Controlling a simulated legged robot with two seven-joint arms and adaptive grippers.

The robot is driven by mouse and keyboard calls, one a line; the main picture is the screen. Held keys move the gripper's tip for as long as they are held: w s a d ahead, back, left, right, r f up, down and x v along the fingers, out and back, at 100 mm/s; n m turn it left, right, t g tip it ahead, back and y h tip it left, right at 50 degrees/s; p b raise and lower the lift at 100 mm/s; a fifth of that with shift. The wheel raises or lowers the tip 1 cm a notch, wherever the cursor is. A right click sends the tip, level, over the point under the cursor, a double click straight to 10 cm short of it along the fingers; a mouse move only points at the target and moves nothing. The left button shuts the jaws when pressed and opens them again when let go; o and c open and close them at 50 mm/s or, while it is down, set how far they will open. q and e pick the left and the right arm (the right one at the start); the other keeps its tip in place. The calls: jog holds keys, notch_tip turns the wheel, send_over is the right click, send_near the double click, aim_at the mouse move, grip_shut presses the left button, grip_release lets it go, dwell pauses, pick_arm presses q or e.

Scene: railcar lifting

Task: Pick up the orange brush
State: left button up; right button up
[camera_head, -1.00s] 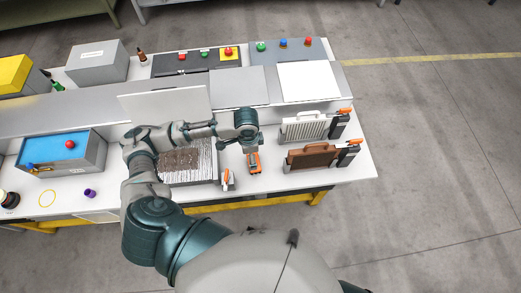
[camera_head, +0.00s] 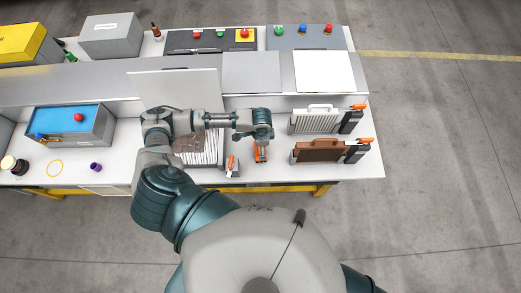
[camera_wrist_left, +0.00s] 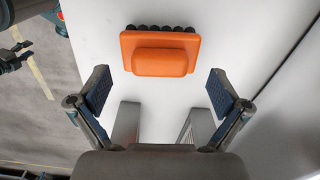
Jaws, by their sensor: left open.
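The orange brush (camera_head: 261,154) lies on the white table in the head view, just below my left gripper (camera_head: 262,137). In the left wrist view the brush (camera_wrist_left: 160,52) shows its raised orange handle block and a row of dark bristles along its far edge. My left gripper (camera_wrist_left: 159,90) is open there, with one blue-padded finger on each side. The brush lies beyond the fingertips, centred between them and apart from both. A dark, gripper-like part of mine (camera_wrist_left: 12,57) shows at the left edge of the wrist view, too small to read its jaws.
A white radiator-like part (camera_head: 316,120) and a brown one (camera_head: 319,151) stand to the right. A ribbed metal tray (camera_head: 203,150) lies left, partly behind my arm.

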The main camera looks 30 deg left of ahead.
pick_arm(q)
jog(key=f, duration=0.4)
jog(key=shift+s+a, duration=0.15)
jog(key=shift+a, duration=0.05)
jog(key=shift+f, duration=0.5)
jog(key=c, duration=0.9)
notch_tip(320, 180, up, 10)
jog(key=shift+r, duration=0.1)
